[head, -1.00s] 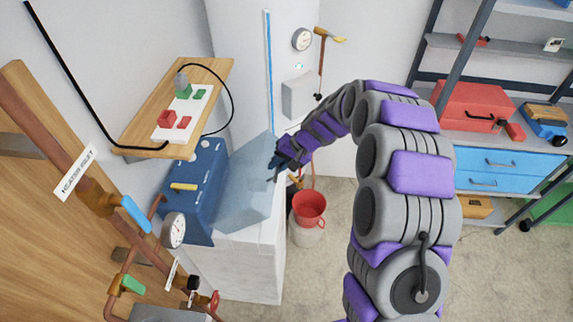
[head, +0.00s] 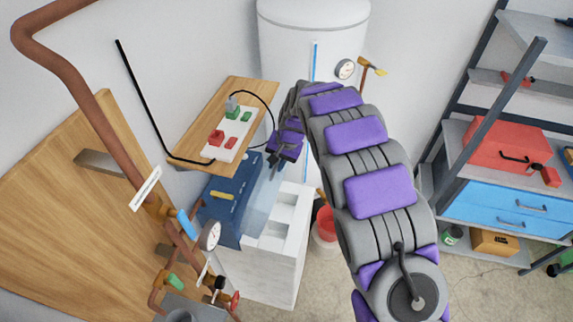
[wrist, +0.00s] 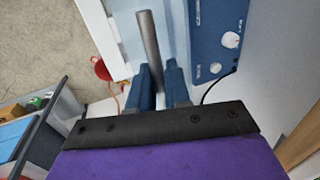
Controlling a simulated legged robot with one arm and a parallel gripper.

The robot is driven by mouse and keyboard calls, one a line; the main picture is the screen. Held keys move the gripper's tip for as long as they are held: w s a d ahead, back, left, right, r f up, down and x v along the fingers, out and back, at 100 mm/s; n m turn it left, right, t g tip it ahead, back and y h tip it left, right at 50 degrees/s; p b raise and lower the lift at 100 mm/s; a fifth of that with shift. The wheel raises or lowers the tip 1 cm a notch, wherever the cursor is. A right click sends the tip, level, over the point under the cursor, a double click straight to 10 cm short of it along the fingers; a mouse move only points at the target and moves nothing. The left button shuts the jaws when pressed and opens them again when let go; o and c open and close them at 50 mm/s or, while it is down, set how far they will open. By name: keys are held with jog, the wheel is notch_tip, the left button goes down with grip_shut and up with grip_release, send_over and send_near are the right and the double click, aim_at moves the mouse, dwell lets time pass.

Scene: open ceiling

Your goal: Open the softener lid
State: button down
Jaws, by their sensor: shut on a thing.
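The softener is a white cabinet (head: 270,275) with a dark blue control unit (head: 222,208) on its left. Its translucent pale blue lid (head: 261,200) stands tilted up close to the control unit, and recesses show in the cabinet's top. My gripper (head: 266,166) is at the lid's upper edge. In the wrist view, a grey rod-like handle (wrist: 148,45) lies between the blue fingers of my gripper (wrist: 162,80), which is shut on it. The lid shows behind it (wrist: 128,30). The exact contact is partly hidden.
A wooden shelf (head: 190,150) with a power strip (head: 229,134) hangs just above the control unit. A white tank (head: 290,50) stands behind. Copper pipes (head: 110,140) and a gauge (head: 210,235) are at left. A red bucket (head: 326,222) stands right of the cabinet.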

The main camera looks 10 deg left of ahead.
jog(key=shift+a+r, duration=0.2)
jog(key=shift+a, duration=0.45)
jog(key=c, duration=1.3)
grip_release()
jog(key=b+v, duration=0.1)
jog(key=v, duration=1.6)
jog(key=shift+w, duration=0.2)
jog(key=shift+a, duration=0.1)
jog(key=shift+c, duration=0.3)
